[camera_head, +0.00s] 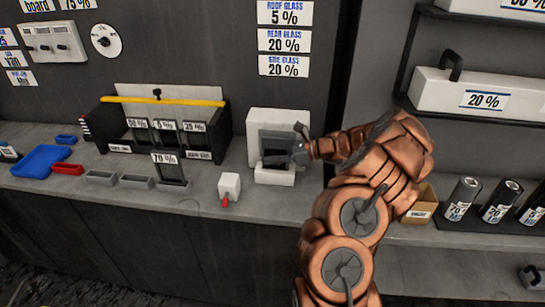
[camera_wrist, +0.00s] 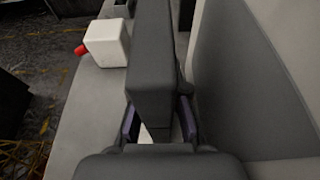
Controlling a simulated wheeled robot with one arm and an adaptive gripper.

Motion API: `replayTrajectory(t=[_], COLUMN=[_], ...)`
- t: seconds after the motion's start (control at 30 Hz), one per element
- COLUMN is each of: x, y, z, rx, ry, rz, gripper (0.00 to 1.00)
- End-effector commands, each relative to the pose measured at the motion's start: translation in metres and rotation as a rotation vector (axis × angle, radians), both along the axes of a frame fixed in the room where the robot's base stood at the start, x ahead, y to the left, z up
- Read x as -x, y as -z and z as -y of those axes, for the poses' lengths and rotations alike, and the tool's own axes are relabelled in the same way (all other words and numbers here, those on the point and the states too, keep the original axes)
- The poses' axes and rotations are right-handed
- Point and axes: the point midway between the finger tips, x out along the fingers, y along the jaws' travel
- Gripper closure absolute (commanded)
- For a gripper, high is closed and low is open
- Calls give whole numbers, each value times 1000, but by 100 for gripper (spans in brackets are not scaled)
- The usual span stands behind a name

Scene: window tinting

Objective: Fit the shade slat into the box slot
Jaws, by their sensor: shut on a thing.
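My gripper (camera_head: 300,148) is in front of a white box (camera_head: 292,122) with a dark recessed face, on the counter. In the wrist view my gripper (camera_wrist: 160,122) is shut on a dark grey slat (camera_wrist: 152,50), with a finger on each side. The slat points away from the wrist and, in the head view, shows as a small dark bar (camera_head: 275,159) to the left of the fingers. In the wrist view a grey face (camera_wrist: 245,85) stands close to the right of the slat. The slot itself is not clearly visible.
A small white block (camera_head: 229,186) with a red tip stands left of the white box. Further left are a black rack (camera_head: 101,122) of percentage-labelled panels, a 70% panel (camera_head: 170,170), and blue and red trays. Labelled cans (camera_head: 464,192) stand right of my arm.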

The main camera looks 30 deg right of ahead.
Motion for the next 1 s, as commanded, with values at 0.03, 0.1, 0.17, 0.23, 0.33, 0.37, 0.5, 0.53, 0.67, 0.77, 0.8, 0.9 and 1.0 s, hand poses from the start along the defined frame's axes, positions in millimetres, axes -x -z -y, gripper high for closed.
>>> replayTrajectory(t=[0.03,0.1,0.17,0.23,0.33,0.37,0.5,0.53,0.67,0.77,0.8,0.9,1.0], x=[0,0,0,0,0,0,0,0,0,0,0,0,0], y=[1,3,4,6,7,8,11,11,13,12,12,12,12], z=[0,0,0,0,0,0,0,0,0,0,0,0,0], rx=[0,0,0,0,0,0,0,0,0,0,0,0,0], ry=[0,0,0,0,0,0,0,0,0,0,0,0,0], rz=[0,0,0,0,0,0,0,0,0,0,0,0,0], gripper=[100,100,100,100,100,100,100,100,83,73,69,58,57])
